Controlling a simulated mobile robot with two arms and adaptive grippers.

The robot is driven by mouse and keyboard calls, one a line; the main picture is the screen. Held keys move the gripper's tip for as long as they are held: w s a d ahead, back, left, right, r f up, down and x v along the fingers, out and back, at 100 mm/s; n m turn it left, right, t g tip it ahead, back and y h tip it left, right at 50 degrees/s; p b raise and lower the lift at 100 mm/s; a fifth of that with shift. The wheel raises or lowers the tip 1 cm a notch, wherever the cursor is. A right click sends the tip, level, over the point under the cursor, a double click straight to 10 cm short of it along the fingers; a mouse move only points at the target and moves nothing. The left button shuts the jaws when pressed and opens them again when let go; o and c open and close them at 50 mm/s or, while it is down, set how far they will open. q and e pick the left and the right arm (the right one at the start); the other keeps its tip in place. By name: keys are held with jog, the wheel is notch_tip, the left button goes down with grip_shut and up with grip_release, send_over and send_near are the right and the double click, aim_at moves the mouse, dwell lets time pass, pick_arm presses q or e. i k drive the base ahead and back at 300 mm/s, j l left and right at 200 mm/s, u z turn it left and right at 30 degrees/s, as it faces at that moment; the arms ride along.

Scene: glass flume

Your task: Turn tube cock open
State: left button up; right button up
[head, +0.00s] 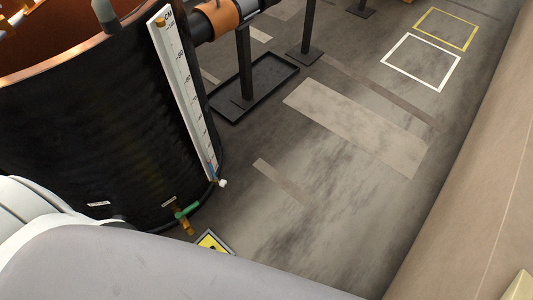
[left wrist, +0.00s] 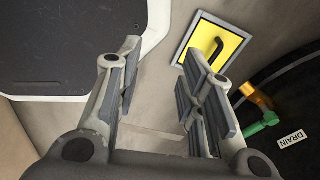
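A tall gauge tube with a white scale (head: 185,95) stands against the side of the black tank. At its foot is a small white knob (head: 222,183), which looks like the tube cock; its setting is too small to tell. Below and left of it is a green handle (head: 186,211) on a brass-coloured outlet. The green handle also shows in the left wrist view (left wrist: 262,124), beside a DRAIN label. My left gripper (left wrist: 158,80) is open and empty, apart from the green handle. It is hidden in the head view. My right gripper is not in view.
The black tank (head: 90,130) fills the left of the head view. A black tray (head: 255,88) and post stand behind. The floor (head: 310,190) right of the tank is clear. A beige wall (head: 470,190) runs along the right.

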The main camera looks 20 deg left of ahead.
aim_at(222, 182)
jog(key=i+l, duration=0.15)
jog(key=i, duration=0.65)
jog(key=i+l, duration=0.1)
jog(key=i, duration=0.75)
jog(key=i+u, duration=0.25)
jog(key=u, duration=0.2)
jog(key=i+l+u, duration=0.15)
jog(key=u, duration=0.25)
jog(key=i+l+u, duration=0.25)
jog(key=u, duration=0.2)
jog(key=i+l+u, duration=0.2)
jog(key=u, duration=0.25)
